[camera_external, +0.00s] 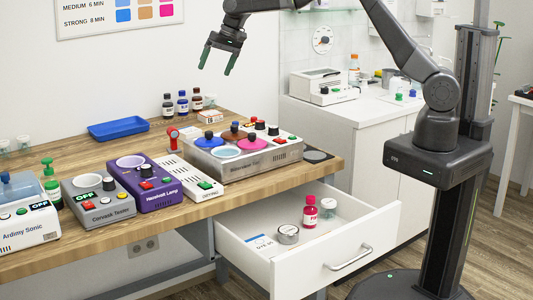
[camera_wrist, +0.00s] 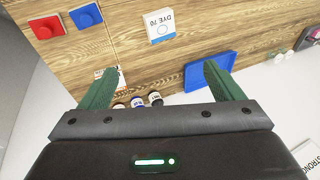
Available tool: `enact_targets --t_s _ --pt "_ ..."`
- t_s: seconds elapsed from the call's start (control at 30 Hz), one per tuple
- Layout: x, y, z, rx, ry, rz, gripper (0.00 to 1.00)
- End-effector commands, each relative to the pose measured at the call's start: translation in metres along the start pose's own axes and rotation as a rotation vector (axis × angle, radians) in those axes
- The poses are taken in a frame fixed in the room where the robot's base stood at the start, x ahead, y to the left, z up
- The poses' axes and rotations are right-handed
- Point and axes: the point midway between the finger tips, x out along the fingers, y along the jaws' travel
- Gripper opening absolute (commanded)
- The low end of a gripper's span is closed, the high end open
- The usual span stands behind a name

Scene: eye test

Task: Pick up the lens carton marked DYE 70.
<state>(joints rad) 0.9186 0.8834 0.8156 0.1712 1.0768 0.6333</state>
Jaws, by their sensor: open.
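The lens carton marked DYE 70 (camera_wrist: 160,27) is white with a blue panel. In the wrist view it sits on the wooden bench top, beyond the gap between my fingertips and apart from them.
A blue tray (camera_external: 118,128) and several bottles (camera_external: 183,103) stand at the back, near a small orange-and-white carton (camera_external: 209,101). Devices, including a purple lamp unit (camera_external: 152,193), line the front. The open drawer (camera_external: 320,262) holds a blue-and-white carton (camera_external: 260,244), its print too small to read.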

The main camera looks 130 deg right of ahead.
Motion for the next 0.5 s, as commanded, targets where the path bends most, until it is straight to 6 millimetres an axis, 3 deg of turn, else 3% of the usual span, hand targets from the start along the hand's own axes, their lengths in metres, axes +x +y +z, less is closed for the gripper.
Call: enact_targets --t_s 0.27,0.5 --pt "0.004 0.000 0.001 -0.004 0.001 0.005 0.87" --pt "0.053 -0.009 0.022 -0.082 0.041 0.116 0.87"
